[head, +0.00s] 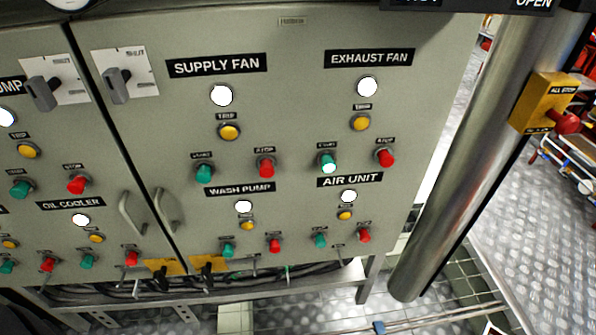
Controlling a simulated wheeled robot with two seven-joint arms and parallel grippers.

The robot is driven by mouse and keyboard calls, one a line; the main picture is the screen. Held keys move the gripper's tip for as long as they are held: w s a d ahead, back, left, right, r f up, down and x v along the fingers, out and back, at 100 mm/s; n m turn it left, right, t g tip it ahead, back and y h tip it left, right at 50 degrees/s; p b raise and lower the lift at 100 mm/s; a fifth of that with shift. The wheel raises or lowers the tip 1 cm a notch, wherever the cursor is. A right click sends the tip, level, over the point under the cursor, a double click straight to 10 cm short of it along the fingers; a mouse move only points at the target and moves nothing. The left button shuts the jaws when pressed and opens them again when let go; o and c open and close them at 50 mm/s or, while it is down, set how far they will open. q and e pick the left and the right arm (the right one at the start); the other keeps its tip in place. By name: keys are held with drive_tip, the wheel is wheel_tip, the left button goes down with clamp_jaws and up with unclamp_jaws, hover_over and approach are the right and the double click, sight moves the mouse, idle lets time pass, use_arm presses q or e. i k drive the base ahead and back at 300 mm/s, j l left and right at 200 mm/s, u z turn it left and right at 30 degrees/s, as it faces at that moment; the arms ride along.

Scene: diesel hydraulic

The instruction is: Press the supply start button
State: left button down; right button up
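The grey control cabinet shows a black SUPPLY FAN label (217,65). Below it are a bright white lamp (221,96), a yellow trip button (229,132), a green button (204,173) at lower left and a red stop button (266,167) at lower right. The small plate above the green button is too blurred to read surely. The green button stands out from the panel, with nothing touching it. Neither of my grippers shows in the head view.
Similar groups sit under the EXHAUST FAN (368,58), WASH PUMP (240,190) and AIR UNIT (349,181) labels. Door handles (167,211) stick out at the lower left. A metal post (465,140) carries a yellow ALL STOP box (543,102) at right.

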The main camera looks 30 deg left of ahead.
sight(203, 176)
drive_tip(key=u, duration=1.5)
